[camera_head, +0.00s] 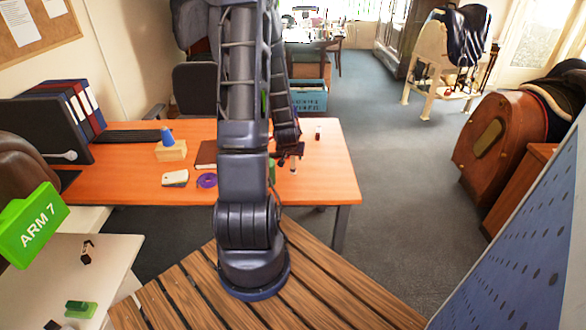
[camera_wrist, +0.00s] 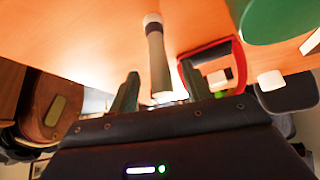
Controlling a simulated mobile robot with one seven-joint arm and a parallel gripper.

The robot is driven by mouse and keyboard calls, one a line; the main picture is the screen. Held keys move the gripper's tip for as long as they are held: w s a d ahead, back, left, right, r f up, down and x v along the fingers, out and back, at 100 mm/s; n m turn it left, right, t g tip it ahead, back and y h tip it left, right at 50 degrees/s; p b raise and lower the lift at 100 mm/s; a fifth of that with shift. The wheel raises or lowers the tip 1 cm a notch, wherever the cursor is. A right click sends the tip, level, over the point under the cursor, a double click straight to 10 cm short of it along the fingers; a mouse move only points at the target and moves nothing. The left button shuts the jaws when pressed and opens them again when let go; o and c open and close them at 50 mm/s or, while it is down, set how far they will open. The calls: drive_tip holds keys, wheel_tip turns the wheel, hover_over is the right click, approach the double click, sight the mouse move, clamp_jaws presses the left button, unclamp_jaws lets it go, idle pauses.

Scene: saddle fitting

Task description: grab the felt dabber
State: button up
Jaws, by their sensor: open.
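The felt dabber (camera_wrist: 158,65), as I take it, is a slim pale stick with a dark band and a whitish end. In the wrist view it lies between the two fingers of my gripper (camera_wrist: 160,88), with a gap on each side. My gripper is open and holds nothing. In the head view my gripper (camera_head: 290,152) is low over the right part of the orange desk (camera_head: 335,178). A small stick-like shape just below it may be the dabber, but it is too small to be sure.
A green round thing (camera_wrist: 280,18) and a red-framed thing (camera_wrist: 212,48) are near the fingers in the wrist view. On the desk are a purple roll (camera_head: 207,181), a white item (camera_head: 175,178) and a wooden block (camera_head: 171,151). A small red-and-white item (camera_head: 318,131) stands behind my gripper.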

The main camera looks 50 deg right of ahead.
sight(293, 159)
drive_tip(key=shift+x, duration=2.2)
clamp_jaws()
